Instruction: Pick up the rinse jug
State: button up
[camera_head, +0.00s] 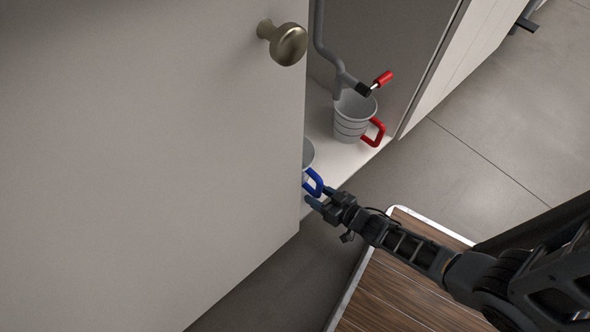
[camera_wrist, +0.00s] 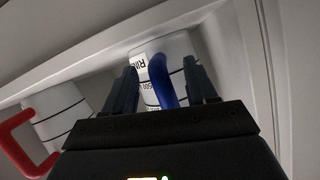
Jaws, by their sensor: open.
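The jug with a blue handle (camera_head: 309,154) stands in the cabinet, mostly hidden behind the open door in the head view. In the wrist view, this jug (camera_wrist: 176,48) is pale with dark rings and a partly visible label that seems to begin "RIN". My gripper (camera_head: 318,197) is open at the blue handle (camera_head: 314,182). In the wrist view, the blue handle (camera_wrist: 163,82) lies between the two fingers of my gripper (camera_wrist: 163,85), with gaps on both sides. I cannot tell how deep the handle sits between them.
A similar jug with a red handle (camera_head: 351,118) stands further right in the cabinet, under a pipe with a red-handled tap (camera_head: 380,82). The cabinet door (camera_head: 150,150) with a brass knob (camera_head: 287,43) is close on the left. A wooden surface (camera_head: 400,285) lies below my arm.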

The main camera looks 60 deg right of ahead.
jog(key=shift+x, duration=1.05)
jog(key=shift+c, duration=0.4)
grip_shut()
